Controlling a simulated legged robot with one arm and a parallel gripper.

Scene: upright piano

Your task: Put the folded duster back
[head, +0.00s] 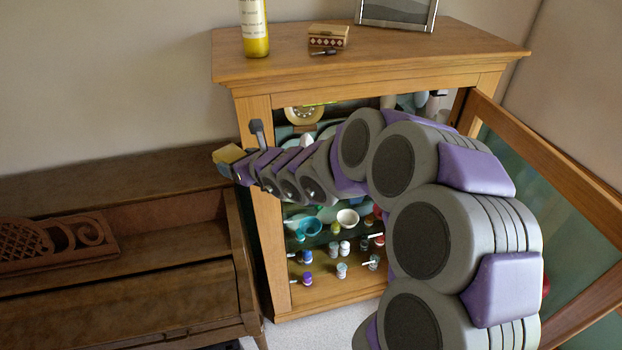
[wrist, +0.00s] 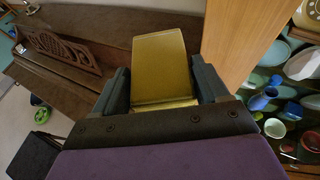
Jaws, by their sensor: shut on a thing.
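The folded duster is a yellow, flat, folded cloth (wrist: 161,62). It fills the space between the two dark fingers of my gripper (wrist: 163,88) in the wrist view, and the gripper is shut on it. In the head view the duster (head: 229,154) shows at the far end of my arm, in front of the cabinet's left post and near the piano's right end. It is held in the air above the piano's level. The upright piano (head: 120,195) stands at the left, with its brown wooden top partly in view.
A wooden cabinet (head: 258,240) with an open glass door (head: 560,150) at right holds crockery and several small jars. A yellow bottle (head: 254,30), a small box (head: 328,37) and a picture frame (head: 397,12) stand on it. A carved music stand (head: 55,240) is on the piano.

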